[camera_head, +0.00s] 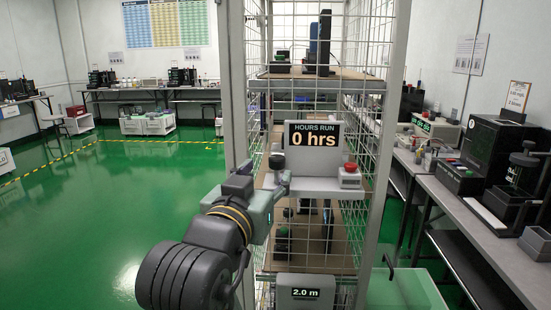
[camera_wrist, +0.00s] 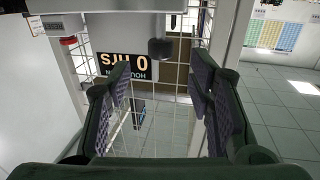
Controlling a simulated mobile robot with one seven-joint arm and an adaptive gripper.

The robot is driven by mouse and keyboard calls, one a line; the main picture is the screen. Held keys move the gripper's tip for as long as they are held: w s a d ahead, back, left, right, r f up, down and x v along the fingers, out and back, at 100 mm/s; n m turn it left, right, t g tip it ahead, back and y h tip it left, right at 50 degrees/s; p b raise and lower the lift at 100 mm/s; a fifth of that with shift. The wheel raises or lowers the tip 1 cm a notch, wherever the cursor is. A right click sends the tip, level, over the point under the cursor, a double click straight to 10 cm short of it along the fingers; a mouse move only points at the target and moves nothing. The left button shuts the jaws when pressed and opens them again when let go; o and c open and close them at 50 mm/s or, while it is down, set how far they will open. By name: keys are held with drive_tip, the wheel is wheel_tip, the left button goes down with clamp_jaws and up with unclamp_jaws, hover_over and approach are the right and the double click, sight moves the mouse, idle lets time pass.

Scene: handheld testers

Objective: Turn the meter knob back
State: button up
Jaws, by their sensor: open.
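The meter is a pale box (camera_head: 318,186) with a black display (camera_head: 313,135) reading "HOURS RUN 0 hrs". In the wrist view the display (camera_wrist: 126,66) appears upside down. A dark round knob (camera_wrist: 161,48) shows there, beside the display; in the head view a dark round piece, probably this knob (camera_head: 277,161), is at the meter's left side. My gripper (camera_wrist: 162,76) is open and empty. The knob appears between and beyond its fingertips, with no contact visible. In the head view my gripper (camera_head: 281,184) is close to the meter's left side, partly hidden by my arm.
A red button (camera_head: 350,168) sits on the meter's right side. Wire mesh and pale posts (camera_head: 384,150) surround the rack. An upper shelf (camera_head: 320,75) holds dark devices. A lower box (camera_head: 304,293) reads "2.0 m". Green floor (camera_head: 140,190) is open at left; a bench (camera_head: 470,215) stands right.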

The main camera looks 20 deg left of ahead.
sight(275, 164)
drive_tip(key=w, duration=0.7)
drive_tip(key=shift+a+f+p, duration=0.1)
drive_tip(key=shift+a+p, duration=0.2)
drive_tip(key=shift+p, duration=0.05)
drive_tip(key=shift+c, duration=0.5)
clamp_jaws()
